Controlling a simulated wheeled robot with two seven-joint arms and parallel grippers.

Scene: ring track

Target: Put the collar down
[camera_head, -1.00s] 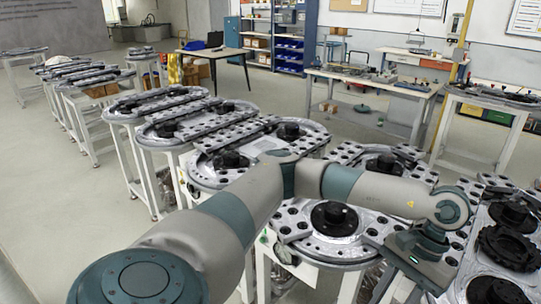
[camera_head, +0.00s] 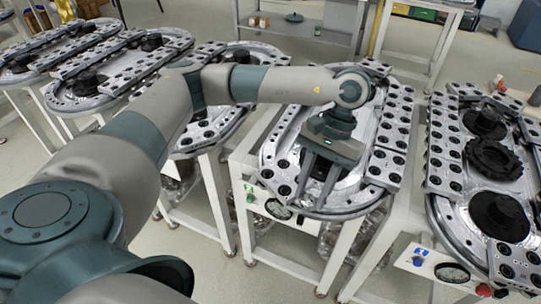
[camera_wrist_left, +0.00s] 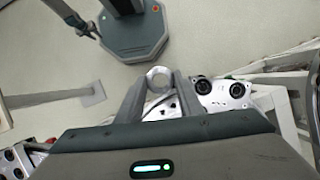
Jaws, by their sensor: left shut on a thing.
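My left gripper (camera_head: 314,182) points down over the front part of the middle ring track (camera_head: 340,212). In the left wrist view, its two fingers (camera_wrist_left: 160,92) close around a small pale metal ring, the collar (camera_wrist_left: 160,76). The collar sits at the fingertips. In the head view I cannot make the collar out behind the fingers. How far it is above the track, or whether it touches it, I cannot tell. My right gripper is not in view.
Another track station (camera_head: 460,192) with several black discs stands close on the right. More ring tracks (camera_head: 110,75) stand on the left. The middle stand has a green button (camera_head: 250,198) on its front. Grey floor (camera_head: 185,240) is clear between stands.

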